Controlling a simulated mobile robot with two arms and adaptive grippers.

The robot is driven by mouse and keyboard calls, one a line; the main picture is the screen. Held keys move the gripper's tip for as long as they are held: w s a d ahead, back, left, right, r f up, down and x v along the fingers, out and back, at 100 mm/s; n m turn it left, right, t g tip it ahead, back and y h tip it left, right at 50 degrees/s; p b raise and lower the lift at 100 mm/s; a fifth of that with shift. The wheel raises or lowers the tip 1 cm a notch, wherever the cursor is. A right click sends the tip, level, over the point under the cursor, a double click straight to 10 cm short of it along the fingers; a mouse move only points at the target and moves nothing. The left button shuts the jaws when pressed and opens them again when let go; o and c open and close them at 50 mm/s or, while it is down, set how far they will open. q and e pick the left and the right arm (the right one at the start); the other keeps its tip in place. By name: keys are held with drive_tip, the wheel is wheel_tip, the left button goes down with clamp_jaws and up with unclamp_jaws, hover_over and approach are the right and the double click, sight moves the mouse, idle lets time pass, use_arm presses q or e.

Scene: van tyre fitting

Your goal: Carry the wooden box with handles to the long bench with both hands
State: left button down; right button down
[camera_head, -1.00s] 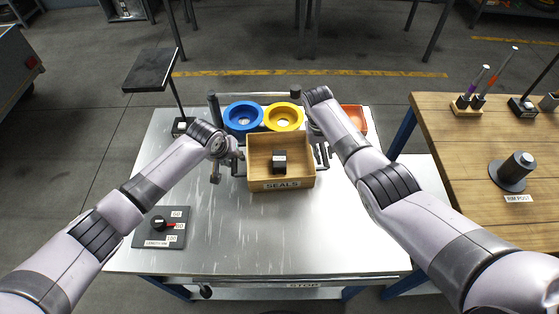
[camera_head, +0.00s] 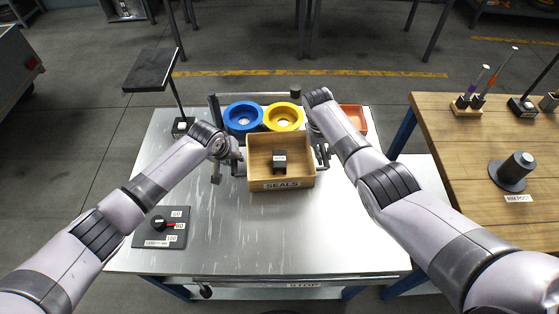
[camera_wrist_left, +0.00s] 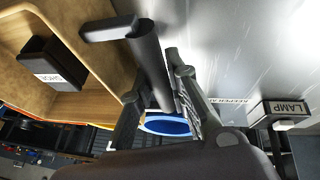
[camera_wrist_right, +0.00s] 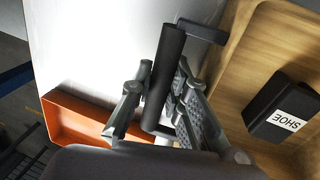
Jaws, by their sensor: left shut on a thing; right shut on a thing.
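The wooden box (camera_head: 265,184) labelled SEALS sits at the middle of the metal table, with a black block labelled SHOE (camera_head: 280,161) inside it. My left gripper (camera_head: 236,160) is shut on the box's dark left handle, which shows between the fingers in the left wrist view (camera_wrist_left: 150,62). My right gripper (camera_head: 318,152) is shut on the right handle, a dark bar seen in the right wrist view (camera_wrist_right: 165,75). In the head view my right forearm partly covers the right gripper. A wooden bench (camera_head: 445,135) stands at the right.
Blue (camera_head: 238,123) and yellow (camera_head: 272,122) round pieces stand behind the box, with an orange tray (camera_head: 355,117) to their right. A dial panel (camera_head: 150,236) and a lamp (camera_head: 150,70) are at the left. The bench holds a rim post (camera_head: 513,172) and tools in holders.

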use_arm(q)
drive_tip(key=shift+r, duration=0.15)
use_arm(e)
drive_tip(key=shift+r, duration=0.15)
